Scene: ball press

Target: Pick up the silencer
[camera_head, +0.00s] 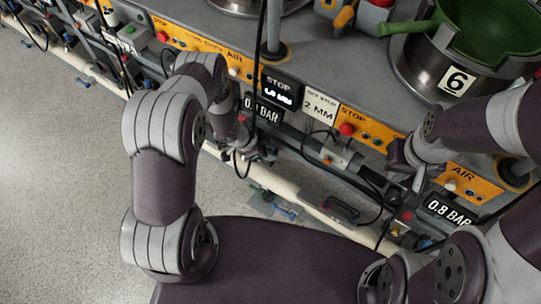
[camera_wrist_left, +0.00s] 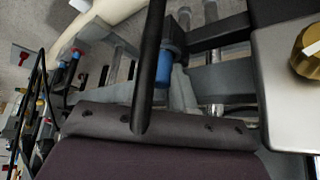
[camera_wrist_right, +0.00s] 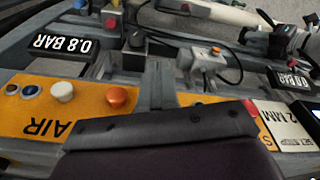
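I cannot single out the silencer with certainty. A small blue cylindrical fitting (camera_wrist_left: 163,70) under a dark block shows in the left wrist view, and smaller red and blue fittings (camera_wrist_left: 70,60) lie to its left. My right gripper (camera_head: 412,172) is at the front edge between the STOP panel and the AIR panel. Neither visibly holds anything. The finger gaps are not clear in any view.
A grey machine bench carries orange panels (camera_head: 370,130) with buttons. A black cable (camera_head: 260,70) hangs by my left gripper. A pale pipe (camera_head: 285,185) runs along the lower front. A metal pot marked 6 (camera_head: 425,85) with green inside stands at upper right. The floor (camera_head: 60,190) at left is clear.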

